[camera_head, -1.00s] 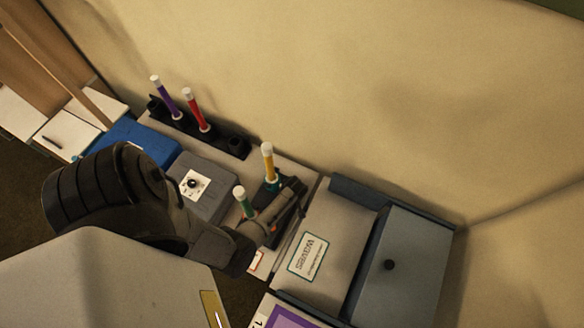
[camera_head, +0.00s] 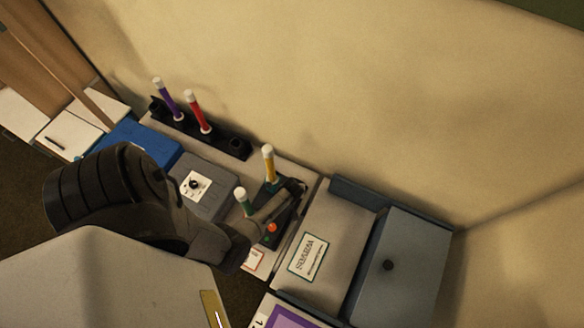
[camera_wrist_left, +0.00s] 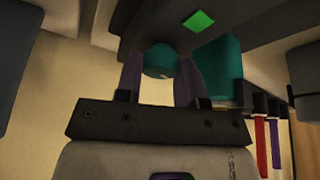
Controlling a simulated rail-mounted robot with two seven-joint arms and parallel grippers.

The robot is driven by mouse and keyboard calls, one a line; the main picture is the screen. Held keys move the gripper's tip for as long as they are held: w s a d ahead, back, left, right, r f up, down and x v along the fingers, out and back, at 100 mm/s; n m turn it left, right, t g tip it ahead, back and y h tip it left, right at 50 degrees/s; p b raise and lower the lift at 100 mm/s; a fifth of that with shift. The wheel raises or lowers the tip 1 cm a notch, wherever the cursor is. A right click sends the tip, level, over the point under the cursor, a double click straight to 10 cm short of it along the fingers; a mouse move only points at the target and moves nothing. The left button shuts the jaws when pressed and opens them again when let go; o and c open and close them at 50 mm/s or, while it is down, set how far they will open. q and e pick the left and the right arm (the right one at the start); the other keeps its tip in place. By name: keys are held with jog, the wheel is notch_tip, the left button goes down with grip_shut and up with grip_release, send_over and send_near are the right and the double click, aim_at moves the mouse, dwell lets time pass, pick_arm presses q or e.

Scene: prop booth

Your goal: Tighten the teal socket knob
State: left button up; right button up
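In the left wrist view the teal knob (camera_wrist_left: 161,61) sits under a dark block and shows between the fingertips of my left gripper (camera_wrist_left: 162,75). The two fingers stand close on either side of it, with no clear gap, and appear shut on it. A larger teal cylinder (camera_wrist_left: 219,70), which looks like the socket, is just right of the right finger. In the head view my left gripper (camera_head: 292,190) is at the dark holder, beside the yellow wand (camera_head: 268,164), which stands in a teal socket (camera_head: 271,185). The knob is hidden there. My right gripper is not in view.
A green wand (camera_head: 243,200) stands close to my left gripper, near an orange knob (camera_head: 272,227). Purple (camera_head: 166,97) and red (camera_head: 197,111) wands stand in a black rack. A grey dial box (camera_head: 215,192) and a grey cabinet (camera_head: 405,265) flank the area.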

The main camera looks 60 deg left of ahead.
pick_arm(q)
jog(key=o, duration=0.4)
jog(key=shift+o, duration=0.2)
jog(key=v, duration=0.7)
jog(key=shift+d+r+p, duration=0.15)
jog(key=shift+r+p, duration=0.05)
jog(key=shift+p, duration=0.2)
dwell(0.3)
